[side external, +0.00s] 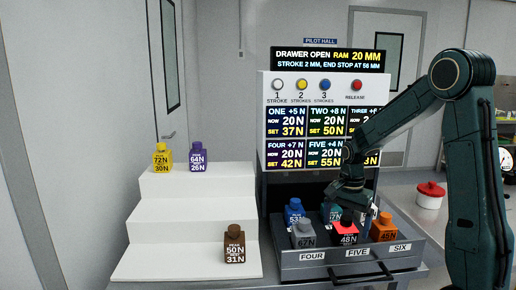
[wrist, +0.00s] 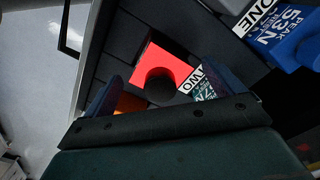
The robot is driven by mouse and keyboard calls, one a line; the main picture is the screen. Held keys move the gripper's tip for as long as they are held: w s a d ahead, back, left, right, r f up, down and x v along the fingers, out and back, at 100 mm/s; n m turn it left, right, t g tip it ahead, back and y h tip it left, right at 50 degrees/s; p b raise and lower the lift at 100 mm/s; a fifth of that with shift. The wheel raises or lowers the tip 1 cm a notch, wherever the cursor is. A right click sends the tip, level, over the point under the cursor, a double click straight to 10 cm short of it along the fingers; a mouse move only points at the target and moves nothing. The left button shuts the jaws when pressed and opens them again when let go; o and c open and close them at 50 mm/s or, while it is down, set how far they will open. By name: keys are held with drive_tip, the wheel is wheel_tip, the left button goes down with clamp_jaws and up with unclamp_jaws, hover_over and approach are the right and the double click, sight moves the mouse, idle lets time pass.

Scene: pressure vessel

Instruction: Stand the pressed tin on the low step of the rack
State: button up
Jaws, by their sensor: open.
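The white stepped rack (side external: 187,222) stands left of the press. A brown tin (side external: 235,246), labelled peak 50 N, stands upright on its low step, at the right end. My gripper (side external: 350,212) is open, low over the open drawer at the red tin (side external: 345,229), labelled 48 N. In the wrist view the red tin (wrist: 148,64) with its dark round cap shows between my open fingers (wrist: 157,92). The fingers hide part of it, and I cannot tell whether they touch it. The frames do not clearly show which tin is the pressed one.
The drawer (side external: 300,273) also holds a blue tin (side external: 293,212), grey tin (side external: 304,236), teal tin (side external: 333,210) and orange tin (side external: 384,229). Yellow (side external: 162,159) and purple (side external: 198,158) tins stand on the top step. The middle step and left of the low step are clear. The display reads "drawer open".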

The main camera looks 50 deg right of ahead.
wheel_tip(320, 180, up, 12)
idle(0.5)
idle(0.5)
drive_tip(key=s+a+n+t, duration=0.2)
drive_tip(key=s+a+n, duration=0.3)
drive_tip(key=a+n, duration=0.3)
drive_tip(key=s+a+r+n+t, duration=0.1)
drive_tip(key=s+a+n+t, duration=0.2)
drive_tip(key=s+a+n, duration=0.3)
drive_tip(key=a+n, duration=0.3)
drive_tip(key=a, duration=0.2)
drive_tip(key=shift+s+a+r, duration=0.15)
drive_tip(key=shift+a+r, duration=0.05)
drive_tip(key=shift+r, duration=0.1)
drive_tip(key=shift+s+a+f+n+t, duration=0.2)
drive_tip(key=shift+s+n+t, duration=0.1)
drive_tip(key=shift+n, duration=0.2)
drive_tip(key=shift+c, duration=1.8)
drive_tip(key=shift+w, duration=0.1)
